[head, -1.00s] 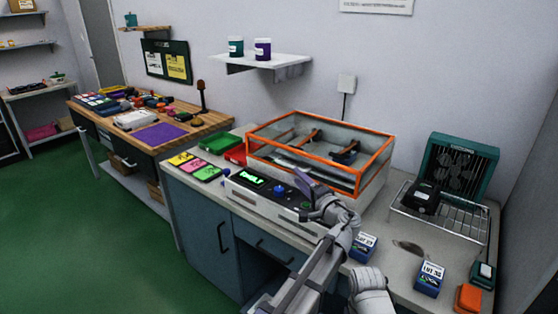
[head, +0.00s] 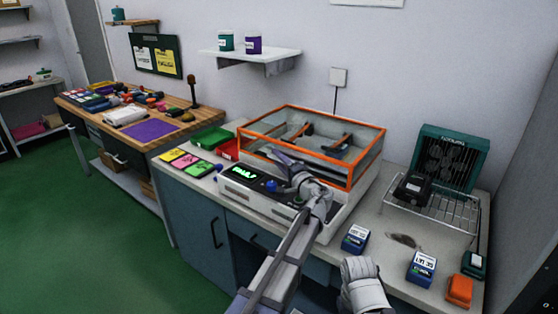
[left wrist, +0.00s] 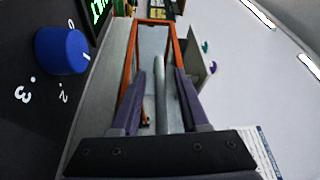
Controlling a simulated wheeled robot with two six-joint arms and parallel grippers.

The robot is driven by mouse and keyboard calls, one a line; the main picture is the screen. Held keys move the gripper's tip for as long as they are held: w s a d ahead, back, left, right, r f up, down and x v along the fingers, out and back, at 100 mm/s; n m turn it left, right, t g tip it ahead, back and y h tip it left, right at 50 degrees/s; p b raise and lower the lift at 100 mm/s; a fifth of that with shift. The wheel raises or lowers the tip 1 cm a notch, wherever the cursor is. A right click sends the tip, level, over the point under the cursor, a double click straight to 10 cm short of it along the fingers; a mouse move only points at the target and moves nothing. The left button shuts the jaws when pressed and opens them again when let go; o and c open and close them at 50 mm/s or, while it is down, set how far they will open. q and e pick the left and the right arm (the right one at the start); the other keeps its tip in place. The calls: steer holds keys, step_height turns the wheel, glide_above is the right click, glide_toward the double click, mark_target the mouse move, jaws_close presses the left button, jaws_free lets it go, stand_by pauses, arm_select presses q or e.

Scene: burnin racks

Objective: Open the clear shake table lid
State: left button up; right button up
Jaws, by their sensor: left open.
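The clear lid (head: 370,158) with orange edges sits down over the shake table (head: 330,225), and dark clamps show through it. The shake table's front panel has a green display (head: 243,172) and a blue knob (head: 271,187); the knob also shows large in the left wrist view (left wrist: 62,50). My left gripper (head: 283,163) is open at the lid's front side. In the left wrist view its two dark fingers (left wrist: 160,85) stand either side of a grey bar (left wrist: 161,100), with the orange lid edges beyond. I cannot tell whether the fingers touch the bar.
Blue boxes (head: 355,238), an orange box (head: 459,290) and a wire rack (head: 440,208) with a green fan unit (head: 446,155) stand to the right. Coloured cards (head: 190,163) and a green tray (head: 210,138) lie to the left. A wall shelf (head: 250,55) hangs above.

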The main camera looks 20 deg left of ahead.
arm_select(q)
steer(key=shift+c, duration=0.3)
jaws_close()
stand_by(1.1)
